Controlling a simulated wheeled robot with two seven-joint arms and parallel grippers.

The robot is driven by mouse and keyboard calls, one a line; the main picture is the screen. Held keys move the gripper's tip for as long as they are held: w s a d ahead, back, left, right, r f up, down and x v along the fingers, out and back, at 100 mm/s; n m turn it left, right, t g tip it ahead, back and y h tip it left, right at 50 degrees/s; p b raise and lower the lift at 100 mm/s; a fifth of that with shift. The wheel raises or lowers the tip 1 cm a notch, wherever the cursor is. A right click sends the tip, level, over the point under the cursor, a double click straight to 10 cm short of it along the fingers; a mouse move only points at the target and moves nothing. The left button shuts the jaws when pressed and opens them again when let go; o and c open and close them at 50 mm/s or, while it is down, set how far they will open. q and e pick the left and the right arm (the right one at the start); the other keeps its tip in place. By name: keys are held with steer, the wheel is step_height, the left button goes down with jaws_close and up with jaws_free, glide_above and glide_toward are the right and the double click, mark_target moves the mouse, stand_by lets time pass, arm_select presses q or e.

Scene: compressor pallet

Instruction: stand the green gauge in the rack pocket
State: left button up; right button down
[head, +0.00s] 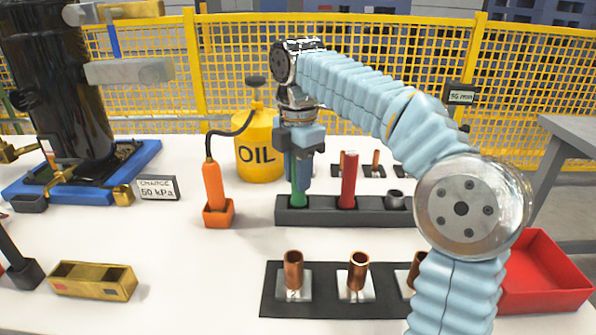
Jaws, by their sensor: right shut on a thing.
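The green gauge (298,187) is upright at the left end of the dark rack (322,215). Its lower end meets the rack's top there; how deep it sits in the pocket is hard to tell. My right gripper (299,154) comes from above and is shut on the gauge's upper part, hiding its top. A red gauge (348,183) stands upright in the middle of the rack. My left gripper is not in view.
A yellow oil can (259,146) and an orange tool in an orange holder (214,190) stand left of the rack. Copper tubes (293,270) stand on a dark mat in front. A red bin (545,275) is at right. The white table is clear between the brass block (93,282) and the mat.

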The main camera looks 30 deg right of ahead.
steer(key=shift+f, duration=0.2)
steer(key=c, duration=0.8)
jaws_free()
step_height(320, 180, up, 14)
steer(key=p, duration=0.6)
steer(key=shift+f, duration=0.1)
